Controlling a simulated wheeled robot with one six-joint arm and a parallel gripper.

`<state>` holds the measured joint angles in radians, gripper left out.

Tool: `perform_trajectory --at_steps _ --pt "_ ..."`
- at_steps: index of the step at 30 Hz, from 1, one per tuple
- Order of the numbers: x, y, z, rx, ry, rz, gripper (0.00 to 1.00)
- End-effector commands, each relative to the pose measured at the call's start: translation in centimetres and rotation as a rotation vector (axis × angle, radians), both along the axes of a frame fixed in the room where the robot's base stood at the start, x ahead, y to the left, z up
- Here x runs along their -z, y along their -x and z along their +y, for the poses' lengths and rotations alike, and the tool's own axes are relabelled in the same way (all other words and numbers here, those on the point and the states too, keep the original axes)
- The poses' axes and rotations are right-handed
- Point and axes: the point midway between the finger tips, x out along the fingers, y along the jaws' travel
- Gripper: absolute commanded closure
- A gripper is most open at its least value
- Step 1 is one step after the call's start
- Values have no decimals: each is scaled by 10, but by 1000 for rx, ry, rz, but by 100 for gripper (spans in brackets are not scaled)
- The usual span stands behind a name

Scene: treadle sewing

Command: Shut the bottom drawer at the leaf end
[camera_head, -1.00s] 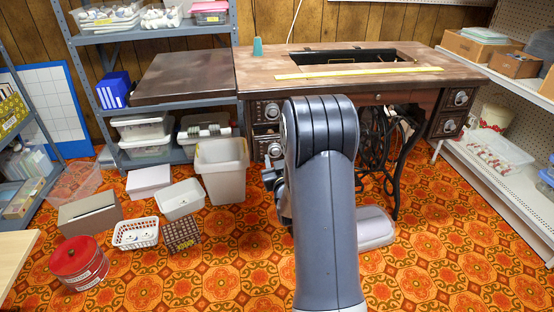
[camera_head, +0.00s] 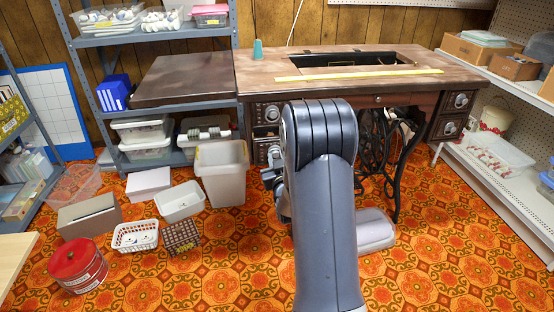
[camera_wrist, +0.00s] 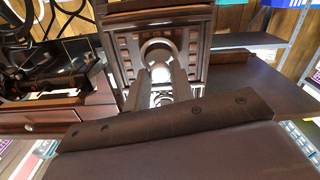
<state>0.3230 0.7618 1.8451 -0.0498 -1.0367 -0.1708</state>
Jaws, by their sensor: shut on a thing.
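The bottom drawer at the leaf end (camera_head: 262,152) is under the left end of the sewing table, below the upper drawer (camera_head: 266,112). A grey gap (camera_head: 266,131) shows above its front, so it looks pulled out some way. In the wrist view the carved drawer front (camera_wrist: 202,45) fills the upper middle. My gripper (camera_wrist: 161,76) is shut on its round ring pull (camera_wrist: 158,47), with both fingers close against the pull. In the head view my arm hides most of the gripper and part of the drawer front.
The dark leaf (camera_head: 182,78) extends left of the table top (camera_head: 350,65). A beige bin (camera_head: 222,172) stands just left of the drawers. Several boxes and baskets are on the floor further left. Patterned floor is open at the right front.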

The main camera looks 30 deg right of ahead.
Motion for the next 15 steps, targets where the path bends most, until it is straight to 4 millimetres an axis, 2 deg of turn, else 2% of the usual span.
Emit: perform_trajectory --at_steps 9,15 --pt "0 -1 0 0 0 0 100" --pt "1 -24 -7 0 0 -1 100"
